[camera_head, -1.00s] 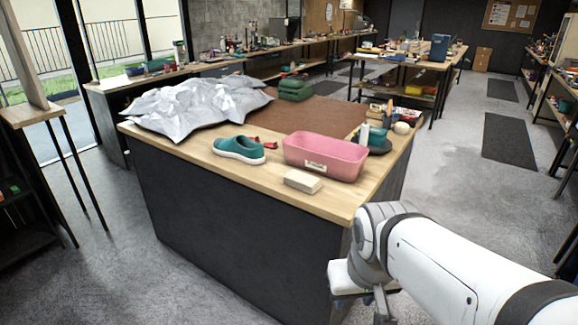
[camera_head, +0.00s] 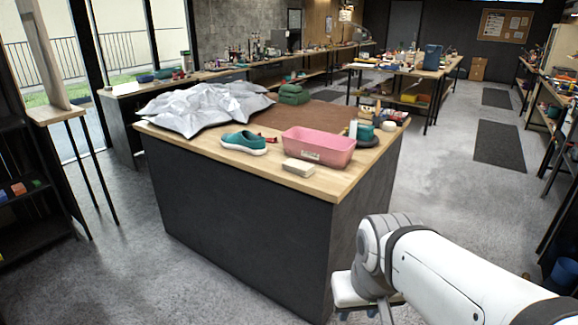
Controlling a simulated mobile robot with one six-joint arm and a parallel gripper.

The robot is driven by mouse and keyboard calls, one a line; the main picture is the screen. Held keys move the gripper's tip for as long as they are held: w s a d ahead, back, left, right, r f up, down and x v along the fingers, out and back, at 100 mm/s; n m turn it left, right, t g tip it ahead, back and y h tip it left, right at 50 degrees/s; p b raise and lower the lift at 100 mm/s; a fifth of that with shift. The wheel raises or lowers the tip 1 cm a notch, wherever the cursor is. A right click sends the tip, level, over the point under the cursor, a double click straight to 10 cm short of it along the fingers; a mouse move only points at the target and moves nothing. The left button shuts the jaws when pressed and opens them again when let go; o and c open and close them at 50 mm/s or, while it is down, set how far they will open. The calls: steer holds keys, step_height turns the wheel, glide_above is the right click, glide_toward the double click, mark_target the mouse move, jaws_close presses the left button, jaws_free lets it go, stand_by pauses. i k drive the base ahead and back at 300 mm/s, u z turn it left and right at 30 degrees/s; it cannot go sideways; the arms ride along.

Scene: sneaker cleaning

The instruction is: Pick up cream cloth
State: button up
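A small cream block-like thing, which looks like the folded cream cloth (camera_head: 298,167), lies flat on the wooden top of the dark worktable (camera_head: 240,232). It is near the front edge, just in front of a pink tub (camera_head: 318,147). My gripper (camera_head: 358,313) is low at the bottom of the view, below the level of the tabletop and right of the worktable's near corner. Its fingers are mostly hidden or cut off by the frame, so I cannot tell whether it is open or shut.
A teal shoe (camera_head: 243,142) stands left of the tub, with a small red item (camera_head: 268,139) behind it. A crumpled silver sheet (camera_head: 200,107) covers the left of the tabletop. Folded green cloth (camera_head: 293,93) lies at the back. The floor (camera_head: 440,190) to the right is clear.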

mark_target(305, 170)
steer(key=z, duration=0.45)
steer(key=i, duration=1.9)
steer(key=u, duration=0.35)
steer(key=k, duration=0.6)
steer(key=z, duration=0.4)
steer(key=k, duration=0.1)
steer(key=u, duration=0.55)
steer(key=i, duration=0.7)
steer(key=z, duration=0.05)
